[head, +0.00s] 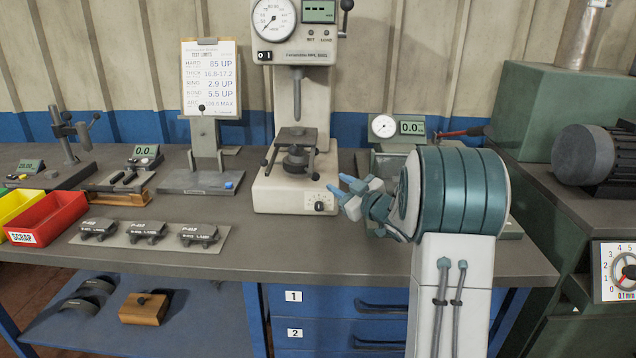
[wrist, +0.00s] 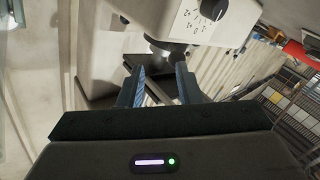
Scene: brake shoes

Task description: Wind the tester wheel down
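The hardness tester (head: 303,90) stands at the back middle of the bench, with a round dial and a small screen in its head. Its dark wheel (head: 295,161), with knobbed spokes, sits under a small flat table (head: 296,136) and above the pale base. My gripper (head: 343,190) is to the right of the wheel, close to the base and apart from the wheel in the head view. In the wrist view its two blue fingers (wrist: 160,82) are spread with no object clearly held between them. Dark tester parts show beyond the fingertips, but I cannot tell which is the wheel.
Three brake pads lie on a grey mat (head: 214,244) at the left front. A red scrap bin (head: 48,218) is beside them. A dial gauge (head: 384,127) stands behind my arm.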

